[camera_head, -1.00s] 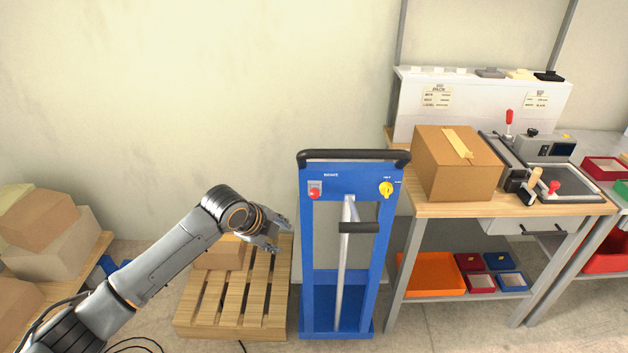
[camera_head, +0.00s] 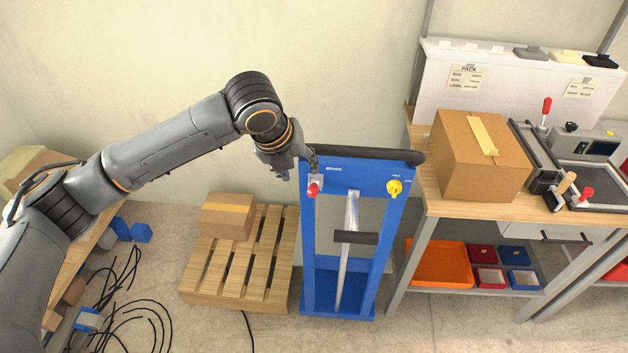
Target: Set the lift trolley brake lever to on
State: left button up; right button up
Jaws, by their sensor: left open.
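The blue lift trolley (camera_head: 309,240) stands upright in the middle, with a black push bar (camera_head: 385,155) across its top. A red-knobbed lever (camera_head: 313,190) sits at the left of its top panel, near a small white label. A yellow knob (camera_head: 394,187) sits at the right of the panel. My left gripper (camera_head: 302,170) is open and empty at the panel's upper left corner, just above and left of the red knob. I cannot tell whether its fingers touch the lever. It hides the bar's left end. My right gripper is not in view.
A wooden pallet (camera_head: 209,270) with a cardboard box (camera_head: 227,216) stands left of the trolley. A workbench (camera_head: 460,207) with a taped carton (camera_head: 480,160) and a clamp device is close on the right. Cables lie on the floor at lower left.

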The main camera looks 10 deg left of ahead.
aim_at(311, 187)
pick_arm(q)
jog(key=p+x, duration=0.1)
jog(key=x, duration=0.5)
jog(key=p+x, duration=0.1)
jog(key=x, duration=0.4)
jog(key=shift+d, duration=0.1)
jog(key=shift+w+f, duration=0.1)
jog(key=shift+f, duration=0.05)
jog(key=shift+w+f, duration=0.1)
jog(key=shift+f, duration=0.05)
jog(key=shift+c, duration=0.5)
grip_shut()
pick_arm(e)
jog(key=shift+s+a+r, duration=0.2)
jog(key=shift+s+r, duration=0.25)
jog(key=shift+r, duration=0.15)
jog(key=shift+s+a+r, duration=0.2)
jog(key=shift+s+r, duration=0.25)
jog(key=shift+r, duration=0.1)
